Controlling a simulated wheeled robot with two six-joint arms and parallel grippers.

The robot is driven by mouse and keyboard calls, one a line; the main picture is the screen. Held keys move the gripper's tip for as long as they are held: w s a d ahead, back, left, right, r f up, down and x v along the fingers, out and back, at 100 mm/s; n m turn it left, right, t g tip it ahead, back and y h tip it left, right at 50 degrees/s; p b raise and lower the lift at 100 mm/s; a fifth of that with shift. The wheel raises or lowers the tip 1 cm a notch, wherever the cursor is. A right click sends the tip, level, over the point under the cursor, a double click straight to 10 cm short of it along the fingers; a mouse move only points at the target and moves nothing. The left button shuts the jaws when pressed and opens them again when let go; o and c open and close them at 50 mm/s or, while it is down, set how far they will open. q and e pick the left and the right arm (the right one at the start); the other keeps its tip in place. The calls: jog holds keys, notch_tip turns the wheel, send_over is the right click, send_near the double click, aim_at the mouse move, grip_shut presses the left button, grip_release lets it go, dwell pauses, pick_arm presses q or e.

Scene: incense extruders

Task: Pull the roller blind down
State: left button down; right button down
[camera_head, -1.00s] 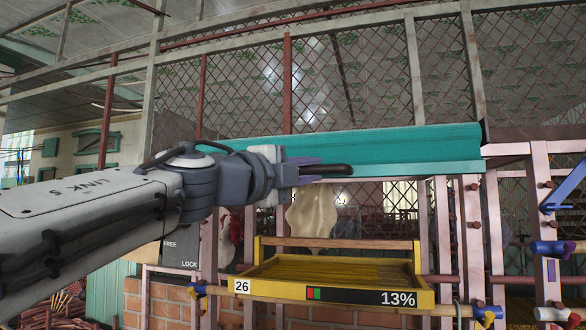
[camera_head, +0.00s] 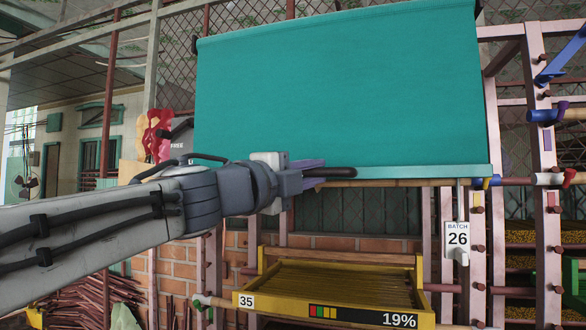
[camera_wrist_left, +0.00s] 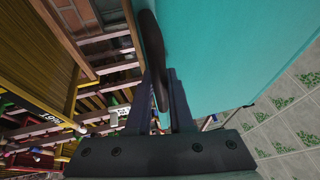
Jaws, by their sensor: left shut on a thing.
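The teal roller blind (camera_head: 340,90) hangs as a wide sheet from its roller at the top of the head view. Its pale bottom bar (camera_head: 430,172) is level with the upper part of the rack. My left gripper (camera_head: 312,173) is shut on the dark handle (camera_head: 338,173) at the bar's left-middle part. In the left wrist view the handle (camera_wrist_left: 152,45) runs between the fingers (camera_wrist_left: 160,98), beside the teal sheet (camera_wrist_left: 220,50). The fingers hide part of the handle. My right gripper is not in view.
A yellow tray (camera_head: 262,283) marked 35, with a 19% display, sits below the blind. A white tag (camera_head: 457,238) reading BATCH 26 hangs at the right. Pink rack posts (camera_head: 545,200) with pegs stand at the right. A brick wall (camera_head: 170,268) lies behind.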

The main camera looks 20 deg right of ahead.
pick_arm(q)
jog(key=shift+f+b, duration=0.3)
jog(key=shift+f, duration=0.5)
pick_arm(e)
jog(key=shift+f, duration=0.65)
pick_arm(q)
jog(key=c, duration=0.8)
grip_release()
jog(key=shift+r, duration=0.1)
jog(key=shift+a, duration=0.1)
jog(key=b+v, duration=0.2)
jog(key=v, duration=0.8)
jog(key=shift+a, duration=0.15)
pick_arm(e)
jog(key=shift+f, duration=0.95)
pick_arm(q)
jog(key=shift+s, duration=0.15)
